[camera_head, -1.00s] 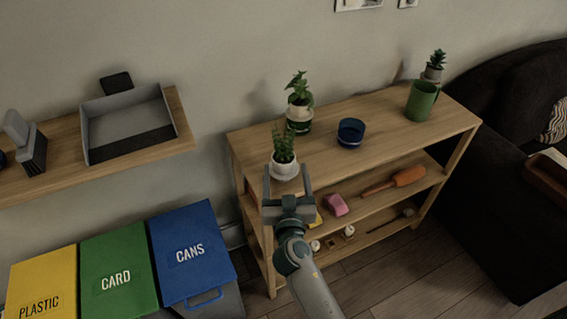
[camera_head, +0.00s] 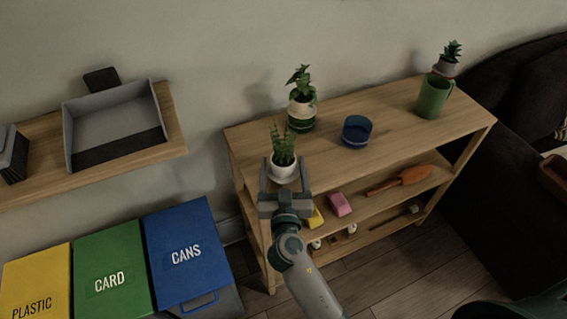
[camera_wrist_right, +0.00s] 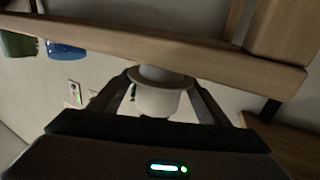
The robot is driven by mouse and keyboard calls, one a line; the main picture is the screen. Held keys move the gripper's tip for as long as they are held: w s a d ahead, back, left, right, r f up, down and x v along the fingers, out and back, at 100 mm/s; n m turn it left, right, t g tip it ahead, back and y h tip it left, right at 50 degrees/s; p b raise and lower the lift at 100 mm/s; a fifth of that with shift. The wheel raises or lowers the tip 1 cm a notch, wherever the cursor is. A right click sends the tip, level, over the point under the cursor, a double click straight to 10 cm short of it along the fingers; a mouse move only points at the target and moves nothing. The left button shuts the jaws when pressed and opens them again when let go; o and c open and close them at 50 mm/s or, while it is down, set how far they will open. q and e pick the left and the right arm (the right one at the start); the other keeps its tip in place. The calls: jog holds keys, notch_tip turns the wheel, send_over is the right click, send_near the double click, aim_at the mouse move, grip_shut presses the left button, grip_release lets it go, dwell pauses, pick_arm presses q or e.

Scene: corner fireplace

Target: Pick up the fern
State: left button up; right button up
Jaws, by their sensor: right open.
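The fern (camera_head: 283,151) is a small green plant in a round white pot (camera_head: 284,171) at the front left corner of the wooden shelf's top. My right gripper (camera_head: 284,161) is open, with one finger on each side of the white pot. In the right wrist view, the white pot (camera_wrist_right: 162,96) sits between the two spread fingers. I cannot tell there whether either finger touches it, and the leaves are mostly hidden. My left gripper is not in view.
Bins (camera_head: 187,254) stand at left, below a wall shelf (camera_head: 176,125).

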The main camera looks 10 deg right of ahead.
jog(key=c, duration=0.9)
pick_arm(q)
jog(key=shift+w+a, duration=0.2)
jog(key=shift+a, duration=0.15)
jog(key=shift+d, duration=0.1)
pick_arm(e)
jog(key=shift+r, duration=0.15)
